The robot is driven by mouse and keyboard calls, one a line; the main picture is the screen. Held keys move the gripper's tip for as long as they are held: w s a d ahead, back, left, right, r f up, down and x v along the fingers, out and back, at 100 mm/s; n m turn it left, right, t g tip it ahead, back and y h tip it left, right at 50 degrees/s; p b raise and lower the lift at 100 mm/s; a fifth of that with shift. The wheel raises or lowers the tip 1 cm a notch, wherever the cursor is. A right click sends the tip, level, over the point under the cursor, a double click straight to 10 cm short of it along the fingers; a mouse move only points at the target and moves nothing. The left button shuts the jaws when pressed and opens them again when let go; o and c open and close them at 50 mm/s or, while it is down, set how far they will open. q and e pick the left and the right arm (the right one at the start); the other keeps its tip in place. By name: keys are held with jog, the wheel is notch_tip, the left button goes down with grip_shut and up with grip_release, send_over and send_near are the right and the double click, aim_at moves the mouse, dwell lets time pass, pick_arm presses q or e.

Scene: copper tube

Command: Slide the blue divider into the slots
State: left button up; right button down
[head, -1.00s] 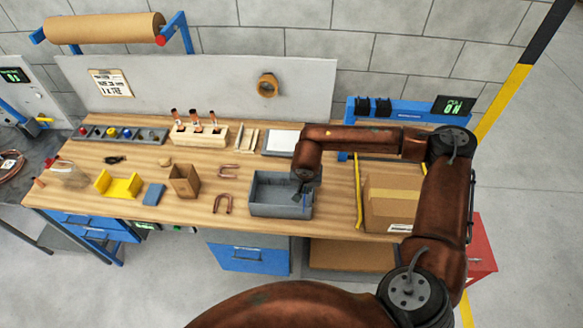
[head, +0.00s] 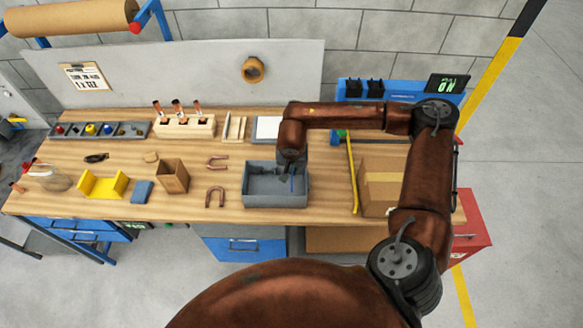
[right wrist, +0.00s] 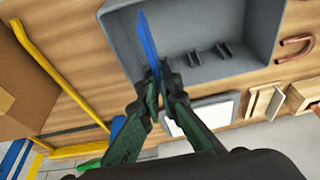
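The grey bin (head: 262,200) stands on the wooden bench. Inside it are small dark slot brackets, which show in the right wrist view (right wrist: 224,50). The blue divider (right wrist: 149,40) is a thin plate seen nearly edge-on; it also shows over the bin's right half in the head view (head: 292,184). My right gripper (right wrist: 160,72) is shut on one end of the divider, at the bin's edge in the wrist view. In the head view the gripper (head: 288,172) is over the bin's back part. I cannot tell whether the divider touches the floor or the brackets. My left gripper is not in view.
A cardboard box (head: 380,188) and a yellow bar (head: 352,175) lie right of the bin. Copper U-tubes (head: 215,193) and a wooden box (head: 173,175) are to its left. A white pad (head: 268,127) and a wooden tube rack (head: 185,127) stand behind.

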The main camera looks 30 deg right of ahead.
jog(key=x, duration=0.1)
jog(key=b+x, duration=0.2)
jog(key=shift+s+a, duration=0.25)
jog(key=shift+f+b, duration=0.45)
jog(key=shift+f, duration=0.25)
jog(key=shift+f+b, duration=0.3)
jog(key=shift+f, duration=0.1)
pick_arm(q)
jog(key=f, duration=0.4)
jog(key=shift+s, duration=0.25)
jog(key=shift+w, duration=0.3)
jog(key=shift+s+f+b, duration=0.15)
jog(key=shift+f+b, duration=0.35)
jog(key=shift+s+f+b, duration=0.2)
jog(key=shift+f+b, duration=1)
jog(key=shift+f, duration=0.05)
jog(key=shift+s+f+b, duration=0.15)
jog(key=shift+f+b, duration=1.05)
pick_arm(e)
jog(key=shift+f, duration=2.95)
jog(key=c, duration=2.6)
grip_release()
jog(key=o, duration=0.5)
